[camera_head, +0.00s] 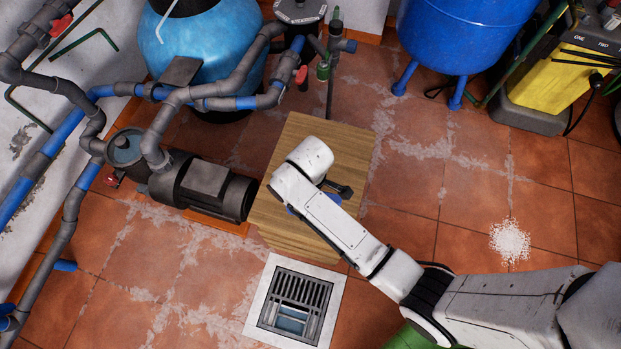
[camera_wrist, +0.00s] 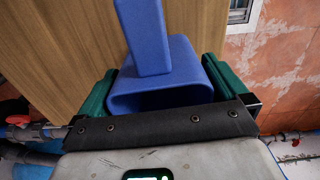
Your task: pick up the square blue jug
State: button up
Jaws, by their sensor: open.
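The square blue jug (camera_wrist: 180,70) is in the middle of the wrist view, with its handle (camera_wrist: 145,35) toward the top and its hollow opening facing the camera. It stands on the wooden block (camera_head: 300,130); the wood grain also fills the upper left of the wrist view (camera_wrist: 60,50). My gripper (camera_wrist: 158,80) is open, with one green finger on each side of the jug. I cannot tell whether either finger touches it. In the head view my arm hides nearly all of the jug; only small blue patches (camera_head: 299,212) show beside the arm.
A dark pump (camera_head: 205,182) with pipes stands close left of the block. A floor drain (camera_head: 293,303) lies in front of it. A blue tank (camera_head: 468,30) and a yellow machine (camera_head: 565,72) stand at the back right. White granules (camera_head: 510,241) lie on otherwise open tiles at right.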

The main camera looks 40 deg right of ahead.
jog(key=c, duration=0.8)
jog(key=shift+r, duration=0.15)
jog(key=shift+r, duration=0.65)
jog(key=s+a+r+p, duration=0.4)
jog(key=s+a+r, duration=0.6)
jog(key=r, duration=0.1)
jog(key=w+d+r+m+p, duration=0.1)
jog(key=w+d+r+m, duration=0.1)
jog(key=w, duration=0.3)
jog(key=w+d+r+m+p, duration=0.1)
jog(key=w+d+m+p, duration=0.1)
jog(key=w+d+m, duration=0.1)
jog(key=w+d+r+m+p, duration=0.2)
jog(key=w+d, duration=0.3)
jog(key=w, duration=0.2)
jog(key=shift+r+m, duration=0.35)
jog(key=shift+m, duration=0.05)
